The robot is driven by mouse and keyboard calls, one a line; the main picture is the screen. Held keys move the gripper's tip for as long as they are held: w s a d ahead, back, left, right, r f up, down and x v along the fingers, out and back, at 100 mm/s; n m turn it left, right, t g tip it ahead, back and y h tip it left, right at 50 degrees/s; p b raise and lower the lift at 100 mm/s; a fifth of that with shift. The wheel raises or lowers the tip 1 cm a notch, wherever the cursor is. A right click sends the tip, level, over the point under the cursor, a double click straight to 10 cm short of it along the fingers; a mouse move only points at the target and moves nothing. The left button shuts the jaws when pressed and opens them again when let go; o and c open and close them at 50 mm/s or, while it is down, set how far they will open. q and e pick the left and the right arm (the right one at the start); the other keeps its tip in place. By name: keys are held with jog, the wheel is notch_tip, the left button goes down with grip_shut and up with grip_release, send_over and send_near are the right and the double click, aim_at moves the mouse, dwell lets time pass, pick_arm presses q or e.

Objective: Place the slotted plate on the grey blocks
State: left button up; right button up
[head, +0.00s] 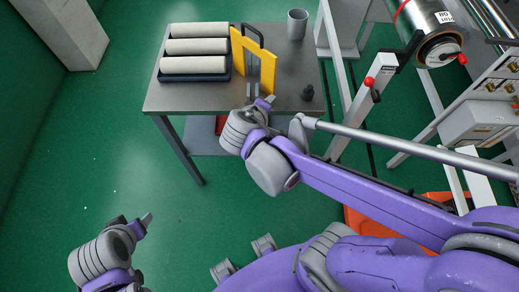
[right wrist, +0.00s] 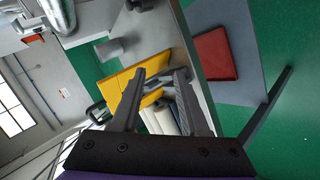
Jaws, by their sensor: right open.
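The yellow slotted plate (head: 267,73) stands upright on the grey table, with a dark handle at its top and a gap between its yellow sides. It also shows in the right wrist view (right wrist: 128,82), beyond my fingers. My right gripper (head: 259,95) is open in front of the plate, its fingers (right wrist: 155,95) apart with nothing clearly held between them. I cannot tell whether the fingers touch the plate. My left gripper (head: 134,220) is low at the left, over the floor and away from the table; its jaw opening is unclear. I cannot clearly make out the grey blocks.
A dark tray (head: 195,78) with several pale rolls lies left of the plate. A grey cup (head: 297,24) stands at the back right, a small black object (head: 308,92) at the right edge. Machine frames and a metal bar crowd the right; green floor is free at left.

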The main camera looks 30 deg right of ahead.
jog(key=s+a+f+m+g+y, duration=0.1)
jog(key=s+a+f+m+y, duration=0.3)
jog(key=s+a+y, duration=0.3)
jog(key=s+a, duration=0.1)
jog(key=s, duration=0.2)
jog(key=shift+a+f+y, duration=0.15)
jog(key=shift+f+y, duration=0.25)
